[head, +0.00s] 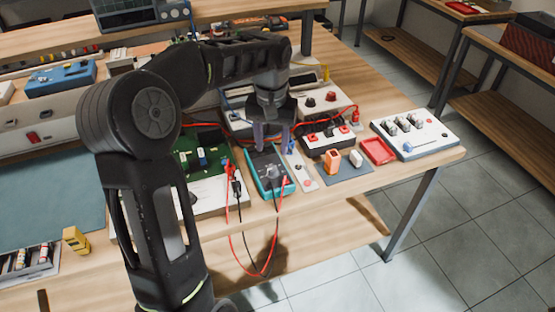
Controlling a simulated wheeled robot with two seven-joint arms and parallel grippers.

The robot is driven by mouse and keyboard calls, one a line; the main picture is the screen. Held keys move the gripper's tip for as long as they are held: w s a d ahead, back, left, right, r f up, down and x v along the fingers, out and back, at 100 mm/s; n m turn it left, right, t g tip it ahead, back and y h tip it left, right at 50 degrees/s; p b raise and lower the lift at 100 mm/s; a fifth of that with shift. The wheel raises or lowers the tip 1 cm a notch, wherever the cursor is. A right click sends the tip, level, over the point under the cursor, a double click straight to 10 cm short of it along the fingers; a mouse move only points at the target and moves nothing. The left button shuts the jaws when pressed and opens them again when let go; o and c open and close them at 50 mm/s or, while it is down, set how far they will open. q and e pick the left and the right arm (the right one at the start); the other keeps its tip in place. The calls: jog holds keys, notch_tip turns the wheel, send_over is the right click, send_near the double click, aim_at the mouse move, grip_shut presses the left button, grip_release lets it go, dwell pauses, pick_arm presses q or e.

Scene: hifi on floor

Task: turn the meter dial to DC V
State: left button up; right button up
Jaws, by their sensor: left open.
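The teal-edged meter (267,191) lies near the front edge of the workbench. Its dial (272,171) shows as a small grey knob on the dark face; its setting is too small to read. My left gripper (272,146) points down over the far end of the meter, fingers apart and nothing seen between them. The fingers look just above or behind the dial; the exact gap cannot be told. The gripper hides part of the meter's far end. My right gripper is out of view.
A green circuit board (196,160) is left of the meter, with red and black leads (236,188) hanging over the bench edge. Right are a red-and-white box (327,137), an orange block (332,161), a red tray (378,151) and a white switch panel (415,135).

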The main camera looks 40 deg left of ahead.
aim_at(273, 168)
pick_arm(q)
jog(key=shift+f+p, duration=0.3)
jog(key=shift+f, duration=3.7)
jog(key=shift+c, duration=0.4)
grip_shut()
